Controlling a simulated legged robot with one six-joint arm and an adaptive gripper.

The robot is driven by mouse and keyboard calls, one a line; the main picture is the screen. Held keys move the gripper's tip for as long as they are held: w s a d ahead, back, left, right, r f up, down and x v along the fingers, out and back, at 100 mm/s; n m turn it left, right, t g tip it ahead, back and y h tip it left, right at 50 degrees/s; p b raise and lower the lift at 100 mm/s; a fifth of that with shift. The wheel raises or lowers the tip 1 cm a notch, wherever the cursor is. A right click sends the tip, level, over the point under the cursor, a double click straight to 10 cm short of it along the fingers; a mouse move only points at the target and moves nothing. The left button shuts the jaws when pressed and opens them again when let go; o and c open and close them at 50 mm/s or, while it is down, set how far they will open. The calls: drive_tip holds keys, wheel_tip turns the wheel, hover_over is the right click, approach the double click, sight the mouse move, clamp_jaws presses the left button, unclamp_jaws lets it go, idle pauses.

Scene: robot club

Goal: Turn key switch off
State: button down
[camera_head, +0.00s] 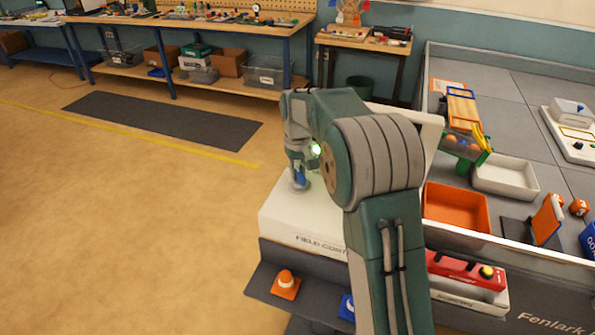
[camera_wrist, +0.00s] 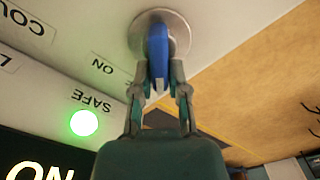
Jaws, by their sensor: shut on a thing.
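The key switch has a blue key grip (camera_wrist: 158,45) in a round silver plate (camera_wrist: 178,28) on a pale panel. In the wrist view my gripper (camera_wrist: 160,85) is shut on the blue key, its fingers on either side of the key's lower end. An "ON" label sits to the left of the plate. A green lamp (camera_wrist: 84,123) glows beside a "SAFE" label, and a dark display (camera_wrist: 40,155) shows "ON". In the head view my gripper (camera_head: 298,165) reaches down to the blue key (camera_head: 299,178) on the white field control box (camera_head: 285,215). My arm hides much of the box.
An orange bin (camera_head: 455,208) and a white bin (camera_head: 507,178) lie to the right on the grey field. Open floor with a dark mat (camera_head: 160,120) lies to the left.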

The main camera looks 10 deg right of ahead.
sight(297, 169)
drive_tip(key=c, duration=0.6)
unclamp_jaws()
drive_tip(key=shift+c, duration=0.2)
wheel_tip(297, 169, up, 12)
drive_tip(key=shift+a, duration=0.1)
